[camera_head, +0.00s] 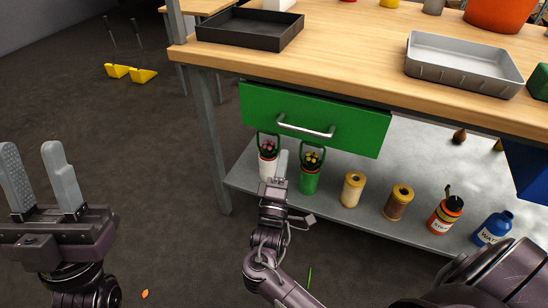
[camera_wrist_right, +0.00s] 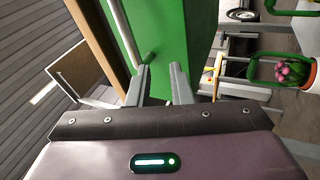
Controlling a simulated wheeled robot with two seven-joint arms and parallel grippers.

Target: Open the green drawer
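The green drawer (camera_head: 350,128) sits under the wooden tabletop and looks closed. Its silver bar handle (camera_head: 305,131) runs across the front. My right gripper (camera_head: 281,160) is just below the handle's left part in the head view, seen edge-on. In the right wrist view, my right gripper (camera_wrist_right: 159,70) is open, with its fingers pointing at the green drawer front (camera_wrist_right: 175,30). The handle (camera_wrist_right: 120,30) ends near the left fingertip there, and nothing shows gripped between the fingers. My left gripper (camera_head: 38,175) is open and empty at the far left, away from the drawer.
The tabletop (camera_head: 350,75) holds a black tray (camera_head: 250,28) and a grey tray (camera_head: 463,65). On the lower shelf stand a white pot (camera_head: 267,165), a green pot (camera_head: 310,180) and several cans and bottles. A table leg (camera_head: 209,140) is left of the drawer. Floor in front is mostly clear.

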